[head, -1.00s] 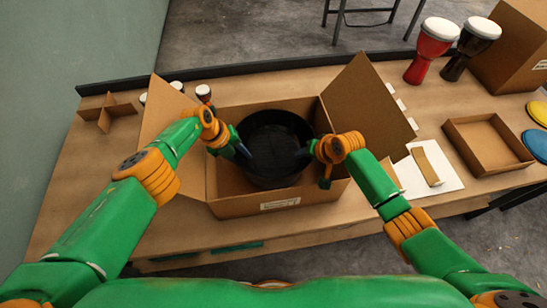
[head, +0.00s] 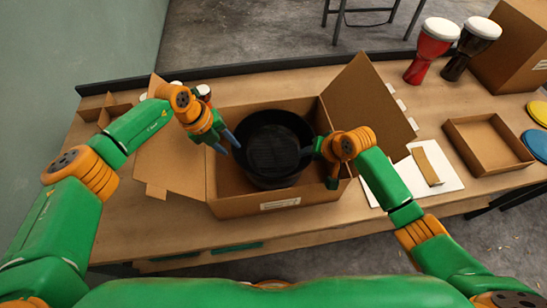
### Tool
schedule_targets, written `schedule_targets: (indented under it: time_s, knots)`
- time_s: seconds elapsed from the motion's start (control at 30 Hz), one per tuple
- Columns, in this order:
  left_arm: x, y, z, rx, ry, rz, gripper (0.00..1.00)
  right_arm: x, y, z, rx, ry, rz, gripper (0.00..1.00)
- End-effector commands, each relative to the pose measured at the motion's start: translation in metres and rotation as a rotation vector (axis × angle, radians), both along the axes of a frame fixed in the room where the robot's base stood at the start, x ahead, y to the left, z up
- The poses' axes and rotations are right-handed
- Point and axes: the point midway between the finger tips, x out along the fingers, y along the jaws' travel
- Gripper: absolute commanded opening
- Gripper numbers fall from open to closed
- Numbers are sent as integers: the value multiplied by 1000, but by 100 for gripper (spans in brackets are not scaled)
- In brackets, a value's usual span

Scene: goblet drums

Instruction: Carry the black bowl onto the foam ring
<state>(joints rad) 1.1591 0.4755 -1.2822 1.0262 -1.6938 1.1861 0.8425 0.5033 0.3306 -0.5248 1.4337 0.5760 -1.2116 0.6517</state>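The black bowl (head: 273,148) is a deep round vessel inside an open cardboard box (head: 255,207), near the box's middle. It looks upright, but its underside is hidden. My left gripper (head: 226,143) is just left of the bowl, over the box's left side, with its fingertips spread and nothing between them. My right gripper (head: 324,160) is at the bowl's right rim; I cannot tell whether its fingers close on the rim. I cannot make out the foam ring in this view.
The box's right flap (head: 366,107) stands up beside my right gripper; its left flap (head: 172,165) spreads outward. A shallow tray (head: 487,146), a white sheet (head: 446,183) and red (head: 428,58) and black (head: 465,57) goblet drums are to the right. A cardboard divider (head: 94,113) is far left.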

Motion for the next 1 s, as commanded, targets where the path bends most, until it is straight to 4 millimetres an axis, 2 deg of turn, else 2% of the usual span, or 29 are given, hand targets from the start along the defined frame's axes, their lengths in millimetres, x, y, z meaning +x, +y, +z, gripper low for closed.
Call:
schedule_targets:
  time_s: [0.2, 0.33, 0.47, 0.87, 0.97, 1.0]
  knots:
    - [0, 0, 0, 0, 0, 0, 35, -24, -16, 50, -3, -4, 0, 39]
    - [0, 0, 0, 0, 0, 0, 35, -33, -21, 68, -1, -2, -1, 39]
    - [0, 0, 0, 0, 0, 0, 35, -36, -22, 74, -1, 0, 0, 39]
    - [0, -2, 0, -5, 1, 0, 35, -36, -21, 74, 0, -1, 1, 39]
    - [1, -17, 10, -57, 15, 19, 35, -39, -11, 76, 17, -5, 30, 39]
    - [1, -28, 18, -99, 29, 33, 35, -42, -2, 77, 31, -7, 54, 39]
